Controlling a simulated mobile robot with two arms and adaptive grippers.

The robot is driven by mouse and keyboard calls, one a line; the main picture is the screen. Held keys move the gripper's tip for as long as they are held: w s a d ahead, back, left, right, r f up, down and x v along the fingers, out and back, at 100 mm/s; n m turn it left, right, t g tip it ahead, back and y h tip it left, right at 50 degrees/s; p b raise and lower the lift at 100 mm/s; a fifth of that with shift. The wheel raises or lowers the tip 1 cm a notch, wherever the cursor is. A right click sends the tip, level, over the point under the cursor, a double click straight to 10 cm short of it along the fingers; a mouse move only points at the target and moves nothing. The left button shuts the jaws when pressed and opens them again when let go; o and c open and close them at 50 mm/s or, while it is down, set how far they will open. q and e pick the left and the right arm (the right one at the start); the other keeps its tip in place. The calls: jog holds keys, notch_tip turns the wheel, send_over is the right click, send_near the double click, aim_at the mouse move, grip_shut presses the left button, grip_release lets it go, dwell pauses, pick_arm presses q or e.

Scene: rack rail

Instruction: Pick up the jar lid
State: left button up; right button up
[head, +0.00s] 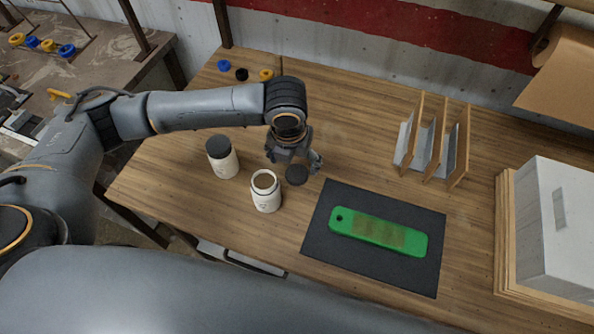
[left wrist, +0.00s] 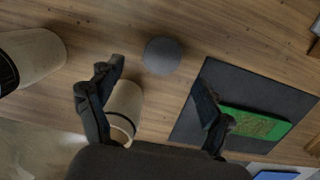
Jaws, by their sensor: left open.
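The jar lid (head: 297,175) is a dark grey disc lying flat on the wooden table, beside an open white jar (head: 265,192). My left gripper (head: 294,162) is open and empty above the table, just behind the lid in the head view. In the left wrist view the lid (left wrist: 162,56) shows uncovered, beyond and between the spread fingers (left wrist: 160,84). The open jar (left wrist: 124,106) is partly hidden behind the left-hand finger there. My right gripper is not in view.
A second white jar with a dark lid (head: 222,158) stands left of the open jar. A green bar (head: 378,232) lies on a dark mat (head: 330,195) to the right. A slotted rack (head: 432,145) and a pale box (head: 560,220) stand farther right. Small rings (head: 266,74) lie at the back.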

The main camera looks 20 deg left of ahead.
aim_at(297, 173)
pick_arm(q)
jog(key=f, duration=0.3)
jog(key=f+p, duration=0.1)
jog(key=f, duration=0.1)
jog(key=shift+w+d, duration=0.15)
jog(key=shift+w, duration=0.25)
jog(key=shift+c, duration=0.4)
jog(key=c, duration=0.8)
